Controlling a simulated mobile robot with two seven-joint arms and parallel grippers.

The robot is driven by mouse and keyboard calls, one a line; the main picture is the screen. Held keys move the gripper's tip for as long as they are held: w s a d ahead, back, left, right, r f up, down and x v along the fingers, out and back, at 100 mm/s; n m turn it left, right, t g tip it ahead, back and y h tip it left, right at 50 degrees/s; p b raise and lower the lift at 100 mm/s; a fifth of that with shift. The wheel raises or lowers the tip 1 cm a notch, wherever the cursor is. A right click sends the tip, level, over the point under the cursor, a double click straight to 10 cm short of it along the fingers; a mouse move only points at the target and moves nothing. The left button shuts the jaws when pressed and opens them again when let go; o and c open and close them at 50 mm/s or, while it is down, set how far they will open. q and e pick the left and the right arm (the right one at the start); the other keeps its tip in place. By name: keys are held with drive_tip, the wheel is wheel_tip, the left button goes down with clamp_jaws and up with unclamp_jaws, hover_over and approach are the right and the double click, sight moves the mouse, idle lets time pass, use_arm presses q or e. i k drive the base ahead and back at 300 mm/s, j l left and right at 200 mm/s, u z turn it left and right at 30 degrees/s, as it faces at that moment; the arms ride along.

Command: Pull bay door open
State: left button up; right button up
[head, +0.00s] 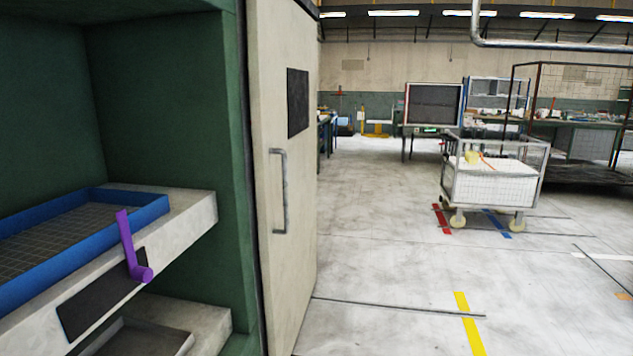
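The bay door (290,270) is a tall cream panel with a dark square (297,103) near its top. It stands at the right side of a green cabinet (150,120), whose bay is open to view on the left. A grey bar handle (284,190) is fixed upright on the door's face. Neither of my grippers shows in the head view, and nothing is seen touching the handle.
In the bay, a blue-rimmed mesh tray (150,207) sits on a pale shelf with a purple lever (127,245) at its front. A wheeled cage cart (493,185) stands further back at right. The floor right of the door is clear.

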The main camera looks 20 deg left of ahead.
sight(282, 38)
drive_tip(key=i+u, duration=0.15)
drive_tip(key=i, duration=0.35)
drive_tip(key=i+l+u, duration=0.1)
drive_tip(key=i, duration=0.35)
drive_tip(key=i+l+u, duration=0.15)
drive_tip(key=i, duration=0.3)
